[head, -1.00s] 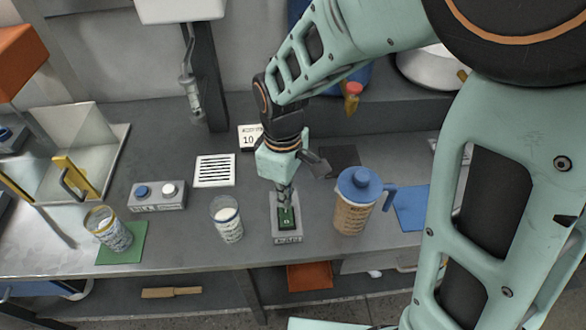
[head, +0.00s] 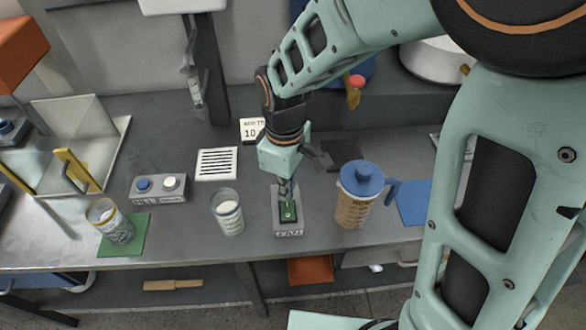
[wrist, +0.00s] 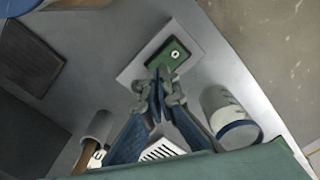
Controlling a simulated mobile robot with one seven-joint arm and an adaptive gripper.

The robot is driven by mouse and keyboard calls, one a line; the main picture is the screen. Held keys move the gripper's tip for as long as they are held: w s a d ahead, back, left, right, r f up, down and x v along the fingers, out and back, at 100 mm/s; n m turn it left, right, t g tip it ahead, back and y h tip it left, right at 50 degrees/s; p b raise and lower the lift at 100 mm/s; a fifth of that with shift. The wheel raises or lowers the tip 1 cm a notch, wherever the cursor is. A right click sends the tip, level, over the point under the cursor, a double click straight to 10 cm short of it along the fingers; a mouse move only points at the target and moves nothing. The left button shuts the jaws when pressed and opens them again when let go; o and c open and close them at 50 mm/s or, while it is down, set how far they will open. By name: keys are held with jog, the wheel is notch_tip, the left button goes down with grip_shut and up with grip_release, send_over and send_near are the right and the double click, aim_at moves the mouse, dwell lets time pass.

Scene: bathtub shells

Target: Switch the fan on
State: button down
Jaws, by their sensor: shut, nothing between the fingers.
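The fan switch is a grey box (head: 290,234) lettered "FAN" on its front, with a green rocker (head: 288,211) set in a dark recess on top. My gripper (head: 285,190) points down over the far end of this switch, its fingertips shut together and empty. In the wrist view the fingertips (wrist: 158,82) lie at one end of the green rocker (wrist: 176,56), which shows a small white ring mark. I cannot tell whether the tips touch the rocker.
A blue-lidded jug (head: 357,195) stands close right of the switch, and a glass (head: 228,214) stands close left. Further left are a two-button box (head: 160,199) and another glass (head: 112,222) on a green mat (head: 137,243).

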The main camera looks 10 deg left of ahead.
jog(key=shift+f+b, duration=0.95)
jog(key=shift+f, duration=0.25)
dwell(0.8)
jog(key=shift+r, duration=0.15)
jog(key=shift+r+p, duration=2.9)
jog(key=shift+r, duration=0.6)
jog(key=shift+f, duration=0.1)
